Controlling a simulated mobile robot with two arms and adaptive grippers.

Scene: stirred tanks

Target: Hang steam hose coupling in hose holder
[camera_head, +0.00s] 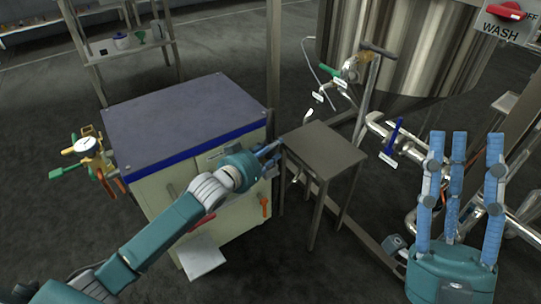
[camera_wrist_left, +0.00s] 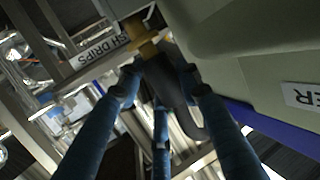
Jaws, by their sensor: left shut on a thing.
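My left gripper (camera_head: 272,154) is at the right side of the cream cabinet, beside the small metal table. In the left wrist view, my left gripper (camera_wrist_left: 160,88) is shut around a dark hose end (camera_wrist_left: 162,84). The brass steam hose coupling (camera_wrist_left: 141,36) sticks out beyond its fingers toward the top of that view. In the head view the coupling is hidden by my gripper or too small to tell. I cannot make out the hose holder for certain. My right gripper (camera_head: 460,150) is open and empty, its fingers pointing up, at the lower right.
The cabinet (camera_head: 185,110) has a blue-grey top. The small metal table (camera_head: 325,147) stands close to its right. A steel tank (camera_head: 400,45) with piping and a blue-handled valve (camera_head: 392,136) is behind. A label reading "DRIPS" (camera_wrist_left: 100,48) shows near the coupling. Brass fittings (camera_head: 92,152) hang at left.

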